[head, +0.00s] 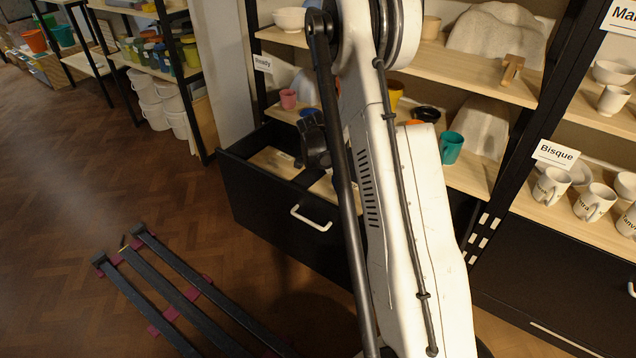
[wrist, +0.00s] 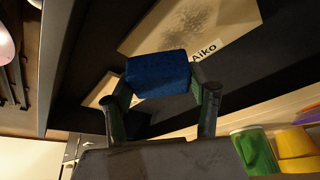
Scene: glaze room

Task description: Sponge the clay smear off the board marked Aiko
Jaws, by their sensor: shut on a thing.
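In the wrist view my gripper (wrist: 166,95) is shut on a blue sponge (wrist: 157,70). Beyond the sponge, a pale wooden board (wrist: 150,38) lies on a dark surface, with a label (wrist: 206,51) reading Aiko at its edge. A grey speckled smear (wrist: 194,17) shows on that board. The sponge overlaps the board's near edge in the picture; I cannot tell whether they touch.
A second pale board (wrist: 104,91) lies partly behind the sponge. Green (wrist: 254,151) and yellow (wrist: 296,145) cups are close at the lower right of the wrist view. Shelves with pottery stand above the drawer. Dark floor rails (head: 175,290) lie at the lower left.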

